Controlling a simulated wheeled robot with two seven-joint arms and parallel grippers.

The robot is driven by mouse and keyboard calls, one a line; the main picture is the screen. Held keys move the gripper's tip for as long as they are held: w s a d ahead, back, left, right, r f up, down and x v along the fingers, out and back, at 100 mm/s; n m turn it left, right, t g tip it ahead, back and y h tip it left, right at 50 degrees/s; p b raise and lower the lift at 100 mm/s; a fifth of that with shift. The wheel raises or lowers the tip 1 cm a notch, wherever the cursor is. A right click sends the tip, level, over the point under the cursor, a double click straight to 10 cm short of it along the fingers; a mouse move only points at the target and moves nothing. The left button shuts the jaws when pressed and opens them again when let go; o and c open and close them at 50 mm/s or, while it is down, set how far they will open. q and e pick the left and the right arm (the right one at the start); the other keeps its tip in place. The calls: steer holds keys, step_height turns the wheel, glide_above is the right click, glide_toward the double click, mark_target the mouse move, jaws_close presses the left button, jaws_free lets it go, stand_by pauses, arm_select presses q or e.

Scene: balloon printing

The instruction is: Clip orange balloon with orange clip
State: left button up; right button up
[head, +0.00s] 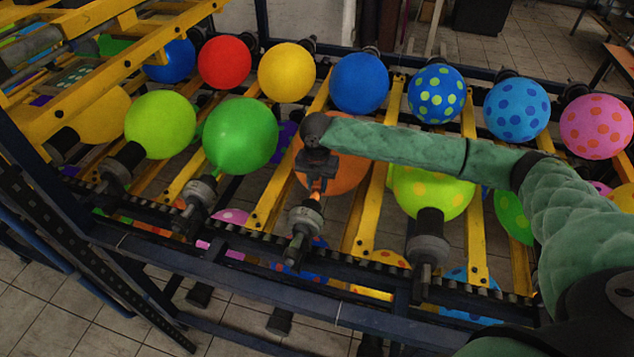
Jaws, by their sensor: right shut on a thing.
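The orange balloon (340,178) sits in the front row of the rack, partly hidden behind my right arm and gripper. Its neck end faces a grey nozzle holder (304,220) on the front rail. My right gripper (316,184) reaches in from the right and points down at the neck, just above the holder. It is shut on a small bright orange piece (316,196), which looks like the orange clip. Clip and neck are too small and close in colour to tell whether they touch. My left gripper is out of view.
A green balloon (240,135) is left of the orange one, and a yellow-green spotted balloon (432,192) is to its right under my forearm. A back row holds several balloons, including a blue one (359,83). Yellow bars (272,195) separate the places. Dark rails run along the front.

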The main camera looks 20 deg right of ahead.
steer(key=shift+f, duration=0.35)
steer(key=o, duration=0.9)
steer(key=shift+r+p, duration=0.85)
steer(key=shift+r, duration=0.3)
steer(key=shift+r+p, duration=0.45)
steer(key=shift+p, duration=0.2)
steer(key=shift+r, duration=0.15)
steer(key=shift+r+p, duration=0.6)
steer(key=shift+p, duration=0.1)
steer(key=shift+r+p, duration=0.65)
steer(key=shift+r, duration=0.15)
step_height(320, 180, up, 2)
steer(key=shift+p, duration=0.85)
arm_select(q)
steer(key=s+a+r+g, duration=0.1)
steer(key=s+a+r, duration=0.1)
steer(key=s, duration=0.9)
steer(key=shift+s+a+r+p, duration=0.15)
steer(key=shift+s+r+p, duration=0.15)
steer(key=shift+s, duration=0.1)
arm_select(e)
steer(key=shift+r, duration=0.35)
